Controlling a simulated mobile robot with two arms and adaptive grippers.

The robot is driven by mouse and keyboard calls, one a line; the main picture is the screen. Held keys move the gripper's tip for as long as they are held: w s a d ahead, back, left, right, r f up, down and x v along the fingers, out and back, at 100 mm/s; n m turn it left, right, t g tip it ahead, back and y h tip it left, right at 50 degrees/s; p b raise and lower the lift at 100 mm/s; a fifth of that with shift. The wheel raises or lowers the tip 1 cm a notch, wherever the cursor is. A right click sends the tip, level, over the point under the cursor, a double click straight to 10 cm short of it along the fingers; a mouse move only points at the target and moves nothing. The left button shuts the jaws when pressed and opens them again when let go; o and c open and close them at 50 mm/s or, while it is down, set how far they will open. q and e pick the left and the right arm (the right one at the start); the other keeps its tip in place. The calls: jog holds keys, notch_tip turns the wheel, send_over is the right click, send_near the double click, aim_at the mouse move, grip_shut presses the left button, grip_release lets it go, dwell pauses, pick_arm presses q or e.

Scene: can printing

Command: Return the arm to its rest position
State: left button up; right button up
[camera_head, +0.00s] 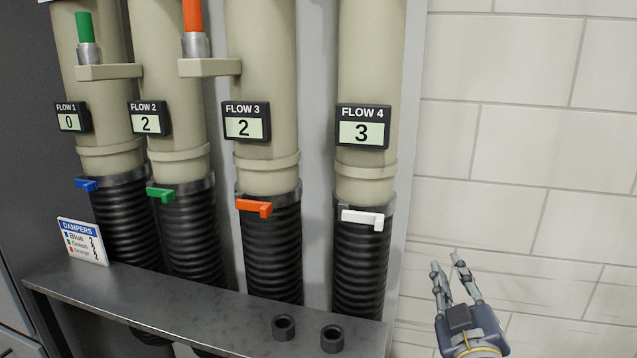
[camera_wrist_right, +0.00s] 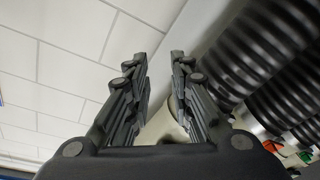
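My right gripper (camera_head: 448,270) is at the lower right of the head view, in front of the white tiled wall and to the right of the ducts. Its fingers point up and stand apart with nothing between them. In the right wrist view my right gripper (camera_wrist_right: 160,60) also shows two separated fingers and no object held. A black ribbed hose (camera_wrist_right: 270,50) is to the right of the fingers there. My left gripper is not in the head view.
Several beige ducts with flow displays, such as FLOW 4 (camera_head: 362,127), stand over a metal shelf (camera_head: 190,310). Two black rings (camera_head: 284,327) (camera_head: 332,339) and a dampers card (camera_head: 83,241) are on the shelf. A white handle (camera_head: 362,218) sticks out near my right gripper. The tiled wall (camera_head: 520,150) is bare.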

jog(key=s+f+m+g, duration=0.1)
jog(key=s+f+g, duration=0.45)
jog(key=f, duration=0.65)
jog(key=s+f+m+g, duration=0.2)
jog(key=s+f+g, duration=0.2)
jog(key=s+f, duration=0.55)
jog(key=s+a+f+g+y, duration=0.3)
jog(key=s+f+g, duration=0.4)
jog(key=s+f, duration=1.05)
jog(key=f, duration=2.3)
jog(key=s+d+f+g, duration=0.2)
jog(key=s+d+f, duration=0.1)
jog(key=s+f, duration=1.1)
jog(key=s, duration=0.2)
jog(key=shift+s+d+f+h, duration=0.2)
jog(key=shift+s+f+h, duration=0.1)
jog(key=shift+f, duration=0.05)
